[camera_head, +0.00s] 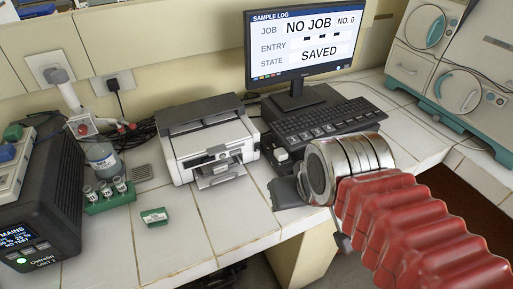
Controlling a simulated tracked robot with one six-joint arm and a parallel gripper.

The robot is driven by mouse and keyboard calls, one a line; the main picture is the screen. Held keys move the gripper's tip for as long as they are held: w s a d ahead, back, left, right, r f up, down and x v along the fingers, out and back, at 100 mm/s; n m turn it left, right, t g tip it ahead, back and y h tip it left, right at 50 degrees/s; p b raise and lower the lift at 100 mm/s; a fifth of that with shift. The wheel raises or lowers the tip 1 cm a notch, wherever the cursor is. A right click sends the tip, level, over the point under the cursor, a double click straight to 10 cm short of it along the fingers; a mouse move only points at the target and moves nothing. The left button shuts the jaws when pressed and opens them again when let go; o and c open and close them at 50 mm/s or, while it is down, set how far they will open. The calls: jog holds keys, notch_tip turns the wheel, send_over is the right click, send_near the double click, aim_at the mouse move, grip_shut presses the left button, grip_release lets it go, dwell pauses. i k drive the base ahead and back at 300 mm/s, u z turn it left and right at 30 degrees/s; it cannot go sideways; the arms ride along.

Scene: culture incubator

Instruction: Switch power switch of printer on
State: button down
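The printer (207,140), a white and dark grey box with an output tray at its front, stands on the tiled bench left of the monitor. A small dark panel shows on its front face. I cannot make out its power switch or whether it is on. My arm, with red bellows and a silver ringed joint, reaches in from the lower right and ends to the right of the printer. No gripper fingers can be made out. A dark grey part beside the silver joint is too unclear to name.
The monitor (301,45) reads "NO JOB" and "SAVED", with a keyboard (325,121) before it. A green vial rack (109,199), a small green box (154,217) and a dark power unit (44,205) are at left. Bench tiles before the printer are mostly clear.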

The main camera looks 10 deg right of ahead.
aim_at(256, 146)
jog(key=u, duration=0.35)
jog(key=k, duration=0.85)
jog(key=u, duration=0.5)
jog(key=k, duration=0.5)
jog(key=u, duration=0.55)
jog(key=i, duration=1.7)
jog(key=z, duration=0.8)
